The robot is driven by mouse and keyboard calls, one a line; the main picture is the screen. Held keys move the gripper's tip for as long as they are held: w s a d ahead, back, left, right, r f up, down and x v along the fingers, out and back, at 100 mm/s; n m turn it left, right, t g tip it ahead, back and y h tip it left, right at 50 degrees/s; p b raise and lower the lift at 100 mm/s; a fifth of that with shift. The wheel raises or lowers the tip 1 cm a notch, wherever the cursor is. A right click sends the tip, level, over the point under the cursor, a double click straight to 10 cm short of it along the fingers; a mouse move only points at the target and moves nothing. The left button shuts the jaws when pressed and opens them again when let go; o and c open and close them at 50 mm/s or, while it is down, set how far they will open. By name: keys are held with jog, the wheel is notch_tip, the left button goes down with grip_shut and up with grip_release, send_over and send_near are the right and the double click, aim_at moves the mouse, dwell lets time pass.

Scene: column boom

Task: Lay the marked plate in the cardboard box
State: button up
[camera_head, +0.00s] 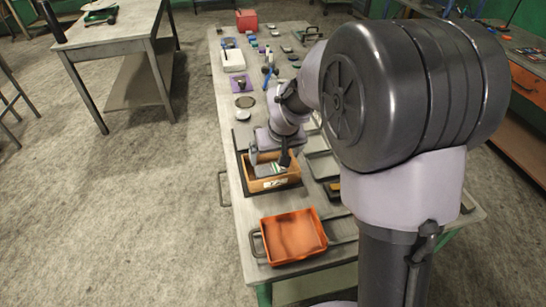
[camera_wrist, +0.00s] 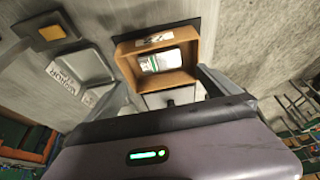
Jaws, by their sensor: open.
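The brown cardboard box (camera_head: 269,184) stands on the long bench in the head view, with a pale label on its near wall. In the wrist view the box (camera_wrist: 191,75) is open towards me. A pale plate with a green stripe (camera_wrist: 150,64) lies inside it, seemingly flat on the floor of the box. Part of this plate (camera_head: 278,169) shows in the head view. My gripper (camera_head: 270,156) is over the box in the head view. In the wrist view my gripper (camera_wrist: 165,84) has its fingers spread wide apart, with no plate held between them.
An orange tray (camera_head: 293,236) stands nearer on the bench. Grey trays (camera_head: 322,164) lie right of the box; one grey tray (camera_wrist: 82,68) shows at left in the wrist view. Several small items fill the far bench. My arm hides part of the right side.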

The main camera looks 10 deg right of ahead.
jog(key=s+r+m, duration=0.1)
jog(key=s+r, duration=0.6)
jog(key=r, duration=0.1)
jog(key=s+a+r+m+y, duration=0.1)
jog(key=s+a+r+m, duration=0.1)
jog(key=s, duration=0.8)
jog(key=s+a+r+m+t, duration=0.1)
jog(key=s+a+r, duration=0.1)
jog(key=s, duration=0.9)
jog(key=shift+r+m+y, duration=0.4)
jog(key=shift+r, duration=0.25)
